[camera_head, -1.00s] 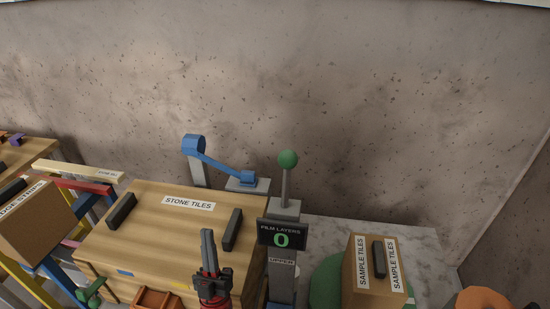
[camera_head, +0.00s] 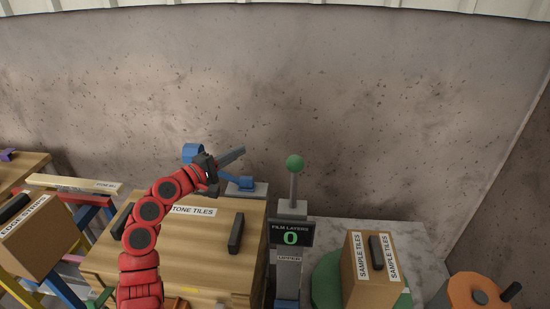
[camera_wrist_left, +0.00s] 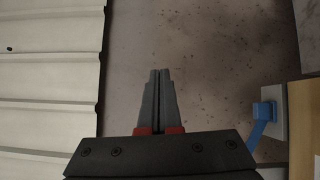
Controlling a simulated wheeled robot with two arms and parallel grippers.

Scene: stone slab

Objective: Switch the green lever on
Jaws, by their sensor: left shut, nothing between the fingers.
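The green lever (camera_head: 295,163) is a green ball on a grey upright rod, on a grey post at the right of the wooden crate. A dark panel (camera_head: 290,236) on the post reads "FILM LAYERS 0". My left gripper (camera_head: 232,157) is shut and empty, raised above the far part of the crate, to the left of the green ball and apart from it. Its fingers (camera_wrist_left: 159,98) show closed together in the left wrist view, where the lever is not visible. My right gripper is not in view.
A crate labelled stone tiles (camera_head: 237,275) stands under my left arm. A blue lever arm (camera_head: 192,152) is behind the gripper. A box of sample tiles (camera_head: 357,290) stands on a green round base (camera_head: 322,285) at right. An orange roll (camera_head: 465,293) sits at far right.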

